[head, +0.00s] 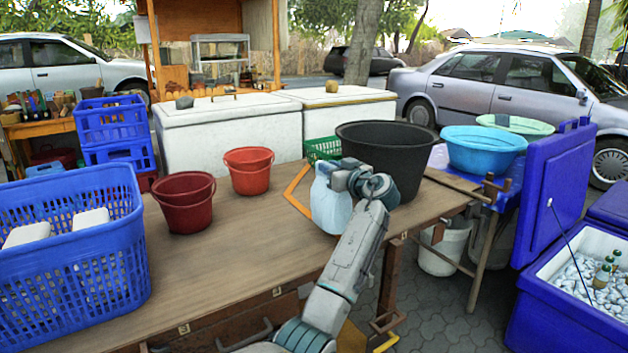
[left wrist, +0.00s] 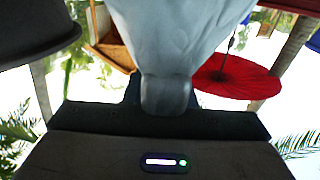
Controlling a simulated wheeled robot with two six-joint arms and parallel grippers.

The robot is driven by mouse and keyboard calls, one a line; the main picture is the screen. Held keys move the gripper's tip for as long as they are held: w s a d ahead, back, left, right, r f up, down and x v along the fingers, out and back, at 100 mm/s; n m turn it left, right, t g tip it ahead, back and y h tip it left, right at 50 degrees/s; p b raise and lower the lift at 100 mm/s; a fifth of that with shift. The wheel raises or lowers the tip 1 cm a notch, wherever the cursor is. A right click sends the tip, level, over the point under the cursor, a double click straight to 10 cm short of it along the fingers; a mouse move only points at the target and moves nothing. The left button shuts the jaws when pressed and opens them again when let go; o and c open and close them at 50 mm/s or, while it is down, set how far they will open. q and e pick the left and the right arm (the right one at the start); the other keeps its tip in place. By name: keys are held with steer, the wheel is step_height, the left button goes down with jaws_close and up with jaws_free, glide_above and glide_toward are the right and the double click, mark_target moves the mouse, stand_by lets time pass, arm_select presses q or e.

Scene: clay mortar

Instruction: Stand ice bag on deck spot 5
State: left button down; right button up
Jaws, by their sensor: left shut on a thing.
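The ice bag (head: 331,207) is pale, whitish-blue and upright at the right part of the wooden deck (head: 230,240). My left gripper (head: 342,178) is shut on the bag's top. In the left wrist view the ice bag (left wrist: 182,38) fills the upper middle, its narrow neck between the fingers of my left gripper (left wrist: 165,95). An orange outline (head: 290,187) on the deck shows left of the bag and runs behind it. I cannot tell whether the bag's base touches the deck. My right gripper is not in view.
A black tub (head: 395,145) stands close behind and right of the bag. A dark red bucket (head: 184,205) and a red bucket (head: 249,172) stand to the left. A blue crate (head: 75,265) holds white blocks. The front middle of the deck is clear.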

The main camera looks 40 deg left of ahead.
mark_target(315, 178)
arm_select(q)
steer(key=shift+s+a, duration=0.35)
steer(key=shift+a, duration=0.35)
steer(key=shift+s+a, duration=0.4)
steer(key=shift+a, duration=0.25)
steer(key=shift+s+a, duration=0.35)
steer(key=shift+a, duration=0.35)
steer(key=shift+f+p, duration=0.3)
steer(key=shift+f, duration=1.5)
steer(key=c, duration=1.2)
jaws_free()
steer(key=shift+s+f, duration=0.1)
steer(key=shift+d, duration=0.15)
steer(key=b+v, duration=0.1)
steer(key=v, duration=1)
steer(key=shift+s+d, duration=0.2)
steer(key=shift+d, duration=0.15)
